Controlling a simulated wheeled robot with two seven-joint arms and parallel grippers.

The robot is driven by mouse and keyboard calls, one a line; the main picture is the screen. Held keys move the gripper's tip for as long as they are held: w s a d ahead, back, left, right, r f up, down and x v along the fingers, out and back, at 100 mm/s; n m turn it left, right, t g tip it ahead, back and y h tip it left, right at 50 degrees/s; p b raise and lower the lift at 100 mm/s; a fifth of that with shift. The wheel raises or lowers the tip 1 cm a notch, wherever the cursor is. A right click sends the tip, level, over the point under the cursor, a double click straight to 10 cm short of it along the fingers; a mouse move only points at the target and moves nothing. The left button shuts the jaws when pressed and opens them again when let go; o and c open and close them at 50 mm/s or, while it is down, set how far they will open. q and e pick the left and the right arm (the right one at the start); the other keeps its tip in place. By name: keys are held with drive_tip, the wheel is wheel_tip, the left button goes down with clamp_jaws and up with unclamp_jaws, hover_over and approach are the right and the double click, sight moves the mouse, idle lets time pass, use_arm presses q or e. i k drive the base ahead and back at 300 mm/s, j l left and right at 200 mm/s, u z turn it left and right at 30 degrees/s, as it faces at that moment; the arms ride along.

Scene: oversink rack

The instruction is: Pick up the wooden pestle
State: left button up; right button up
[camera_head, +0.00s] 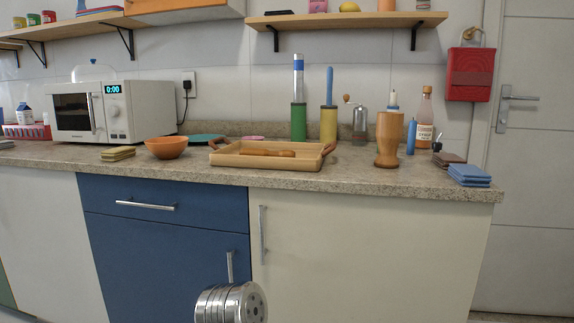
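The wooden pestle (266,152) appears to be the brown, long, rounded piece lying on its side in a shallow light-wood tray (227,160). The tray stands near the front edge of the counter and has brown handles at its ends. A tall wooden mortar-like vessel (388,142) stands upright to the right of the tray; its inside is hidden.
An orange bowl (166,148) stands left of the tray. Green (299,122) and yellow (328,125) cylinders, a grinder (360,123) and a syrup bottle (425,118) stand behind. Blue coasters (469,174) lie at the right counter edge. A shelf (345,21) hangs above.

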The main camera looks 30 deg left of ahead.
sight(256, 152)
drive_tip(key=i+u, duration=0.1)
drive_tip(key=u, duration=0.4)
drive_tip(key=i+l+u, duration=0.1)
drive_tip(key=u, duration=0.35)
drive_tip(key=i+l+u, duration=0.1)
drive_tip(key=u, duration=0.4)
